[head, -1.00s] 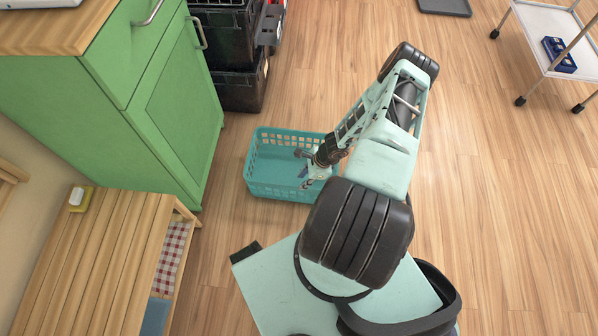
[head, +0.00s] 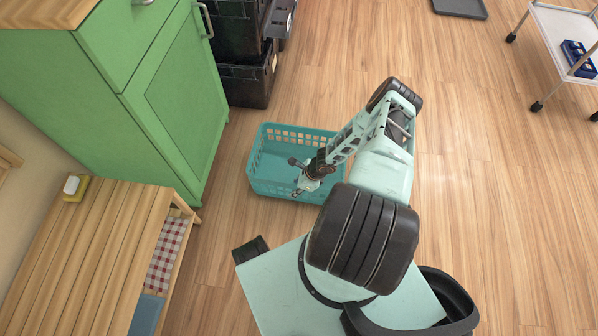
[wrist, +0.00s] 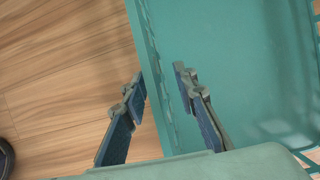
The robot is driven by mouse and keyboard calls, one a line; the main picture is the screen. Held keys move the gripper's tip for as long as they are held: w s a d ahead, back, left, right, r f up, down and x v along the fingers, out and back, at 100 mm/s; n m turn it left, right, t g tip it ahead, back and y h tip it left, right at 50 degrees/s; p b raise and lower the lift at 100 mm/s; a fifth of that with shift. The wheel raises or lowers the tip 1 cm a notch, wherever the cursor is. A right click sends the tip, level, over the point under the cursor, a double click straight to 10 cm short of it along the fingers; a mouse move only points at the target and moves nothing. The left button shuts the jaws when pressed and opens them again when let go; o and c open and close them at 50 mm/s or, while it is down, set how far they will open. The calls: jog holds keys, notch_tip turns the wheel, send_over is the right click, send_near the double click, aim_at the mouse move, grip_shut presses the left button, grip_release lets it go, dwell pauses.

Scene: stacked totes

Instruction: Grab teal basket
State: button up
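The teal basket (head: 262,180) stands upright on the wooden floor in the head view, with an open top and slotted walls. My gripper (head: 298,192) is at the basket's near side, and my arm hides its right part. In the wrist view, the basket (wrist: 255,70) fills the right side. My gripper (wrist: 160,80) is open there, with one finger on the floor side of a basket wall and the other on the inner side. The wall runs between the fingers. I cannot tell whether either finger touches it. The basket's visible inside looks empty.
A green cabinet (head: 180,95) stands left of the basket, and black stacked crates (head: 245,82) stand behind it. A slatted wooden bench (head: 95,250) is at the lower left. A white cart (head: 565,30) is at the far right. The floor right of my arm is clear.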

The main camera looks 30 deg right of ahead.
jog(key=shift+b+x, duration=0.3)
jog(key=shift+x, duration=0.8)
grip_shut()
